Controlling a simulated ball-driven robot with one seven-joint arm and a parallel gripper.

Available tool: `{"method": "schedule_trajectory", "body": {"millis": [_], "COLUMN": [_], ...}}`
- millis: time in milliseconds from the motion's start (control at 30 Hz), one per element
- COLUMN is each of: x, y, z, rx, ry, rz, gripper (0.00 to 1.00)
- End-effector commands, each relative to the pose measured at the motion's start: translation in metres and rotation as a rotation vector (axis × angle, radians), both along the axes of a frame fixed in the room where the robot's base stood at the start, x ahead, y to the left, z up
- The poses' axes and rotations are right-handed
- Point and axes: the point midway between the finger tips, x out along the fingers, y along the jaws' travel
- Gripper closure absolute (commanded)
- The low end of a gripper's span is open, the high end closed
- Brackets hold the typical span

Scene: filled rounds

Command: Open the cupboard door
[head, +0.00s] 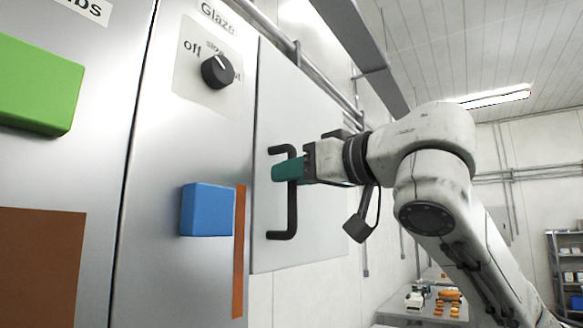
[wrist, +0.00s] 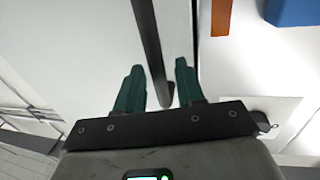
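The cupboard door (head: 325,125) is a pale grey panel in the middle of the head view, and it looks shut, about in line with the metal front to its left. A black upright bar handle (head: 292,215) is on it, near its left edge. My gripper (head: 284,171) is at the upper half of the handle, its green fingers pointing left. In the wrist view the handle (wrist: 147,35) runs between the two fingers (wrist: 158,66), with gaps on both sides. The gripper is open around the bar. The head view hides the far finger.
Left of the door, the metal front carries a black knob (head: 216,71), a blue block (head: 207,210), a green block (head: 38,84) and an orange strip (head: 239,252). Pipes (head: 270,30) run above the door. A table (head: 395,308) with small items stands behind at lower right.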

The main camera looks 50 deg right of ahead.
Motion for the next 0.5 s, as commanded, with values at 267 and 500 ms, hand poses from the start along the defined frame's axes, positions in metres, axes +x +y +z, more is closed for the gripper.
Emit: {"method": "schedule_trajectory", "body": {"millis": [267, 500], "x": [0.0117, 0.0115], "y": [-0.0022, -0.0022], "z": [-0.0004, -0.0006], "rx": [0.000, 0.000], "ry": [0.000, 0.000], "rz": [-0.001, -0.001], "gripper": [0.62, 0.68]}}
